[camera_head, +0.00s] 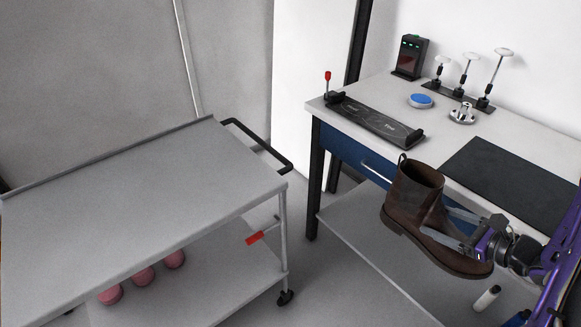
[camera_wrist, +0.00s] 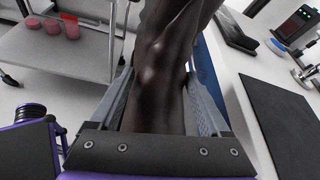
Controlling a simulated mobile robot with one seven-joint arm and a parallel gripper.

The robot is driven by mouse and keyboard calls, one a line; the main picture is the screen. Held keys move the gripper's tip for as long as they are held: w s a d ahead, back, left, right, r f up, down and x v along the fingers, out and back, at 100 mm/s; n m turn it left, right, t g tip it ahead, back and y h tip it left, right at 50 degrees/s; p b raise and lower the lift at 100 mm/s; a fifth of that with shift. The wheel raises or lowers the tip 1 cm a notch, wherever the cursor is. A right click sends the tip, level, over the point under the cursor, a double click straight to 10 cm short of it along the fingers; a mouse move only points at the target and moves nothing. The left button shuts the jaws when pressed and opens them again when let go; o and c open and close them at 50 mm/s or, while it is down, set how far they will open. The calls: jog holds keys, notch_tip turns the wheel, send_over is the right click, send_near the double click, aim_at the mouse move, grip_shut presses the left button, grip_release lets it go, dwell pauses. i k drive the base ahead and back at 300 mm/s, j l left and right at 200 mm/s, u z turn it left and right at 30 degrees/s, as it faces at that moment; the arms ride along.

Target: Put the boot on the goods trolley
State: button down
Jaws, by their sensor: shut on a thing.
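The brown leather boot (camera_head: 413,200) is upright, slightly tilted, in front of the workbench in the head view. My gripper (camera_head: 463,222) is shut on the boot around its foot part, one finger on each side. In the wrist view the boot (camera_wrist: 163,70) fills the space between the two grey fingers. The goods trolley (camera_head: 140,205) stands at the left with a bare grey top, apart from the boot. In the wrist view part of the trolley (camera_wrist: 85,48) shows at the upper left.
The workbench (camera_head: 440,150) at the right holds a black mat (camera_head: 515,180), a black fixture (camera_head: 375,122), a blue button (camera_head: 420,100) and small stands. Pink round items (camera_head: 143,275) sit on the trolley's lower shelf. Floor shows between the trolley and the bench.

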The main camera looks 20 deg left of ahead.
aim_at(160, 194)
jog(key=u, duration=1.1)
